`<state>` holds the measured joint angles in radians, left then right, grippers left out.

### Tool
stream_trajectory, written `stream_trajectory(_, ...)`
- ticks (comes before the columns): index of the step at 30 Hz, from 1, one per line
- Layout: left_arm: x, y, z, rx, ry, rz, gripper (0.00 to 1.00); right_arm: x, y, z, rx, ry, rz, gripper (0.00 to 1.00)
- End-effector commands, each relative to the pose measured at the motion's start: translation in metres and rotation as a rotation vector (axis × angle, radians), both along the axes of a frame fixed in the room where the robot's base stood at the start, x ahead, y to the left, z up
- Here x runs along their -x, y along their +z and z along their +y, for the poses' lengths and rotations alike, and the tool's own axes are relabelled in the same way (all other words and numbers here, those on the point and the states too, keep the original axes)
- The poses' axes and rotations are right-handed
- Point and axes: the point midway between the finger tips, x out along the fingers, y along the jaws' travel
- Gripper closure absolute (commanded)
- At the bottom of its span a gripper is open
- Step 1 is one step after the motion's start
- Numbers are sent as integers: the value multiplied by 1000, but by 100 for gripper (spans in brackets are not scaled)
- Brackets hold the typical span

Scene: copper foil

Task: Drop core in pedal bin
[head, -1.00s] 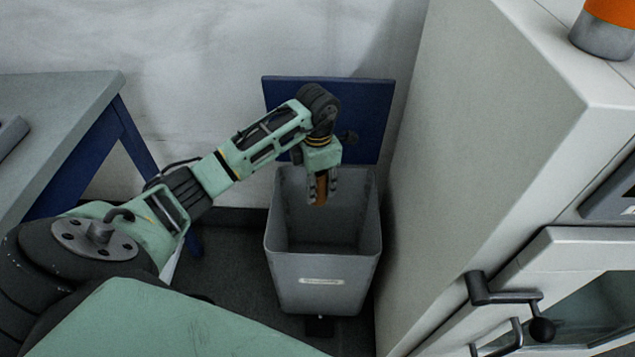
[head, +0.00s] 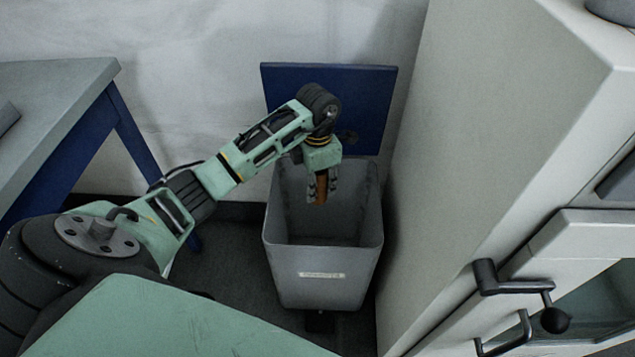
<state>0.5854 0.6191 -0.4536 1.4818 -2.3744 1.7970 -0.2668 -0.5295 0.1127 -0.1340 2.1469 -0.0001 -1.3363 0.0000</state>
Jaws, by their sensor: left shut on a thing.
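The pedal bin (head: 318,262) is a grey, square-topped bin on the floor with a pale label on its front. Its blue lid (head: 368,100) stands open against the wall. My left gripper (head: 321,192) points down over the bin's opening. It is shut on the core (head: 321,188), a small brown-orange piece that sits upright between the fingers. The core's upper end is hidden by the gripper. How far its lower end is from the rim's level I cannot tell. My right gripper is not in view.
A grey-topped table (head: 45,100) with blue legs stands at the left. A tall pale cabinet (head: 500,130) with a dark handle (head: 512,285) rises close to the bin's right side. The wall is close behind the lid.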

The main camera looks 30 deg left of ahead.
Motion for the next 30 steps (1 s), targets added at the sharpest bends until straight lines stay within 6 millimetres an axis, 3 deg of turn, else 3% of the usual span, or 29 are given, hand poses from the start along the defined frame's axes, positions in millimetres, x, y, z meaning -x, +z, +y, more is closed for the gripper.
stream_trajectory(3,0,0,0,0,0,0,94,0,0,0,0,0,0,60)
stream_trajectory(4,0,0,0,0,0,0,70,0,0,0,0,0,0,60)
stream_trajectory(11,0,0,0,0,0,0,50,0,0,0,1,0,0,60)
stream_trajectory(22,-1,6,0,0,0,-1,50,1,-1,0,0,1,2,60)
stream_trajectory(30,-2,55,1,-2,1,-7,50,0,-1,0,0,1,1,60)
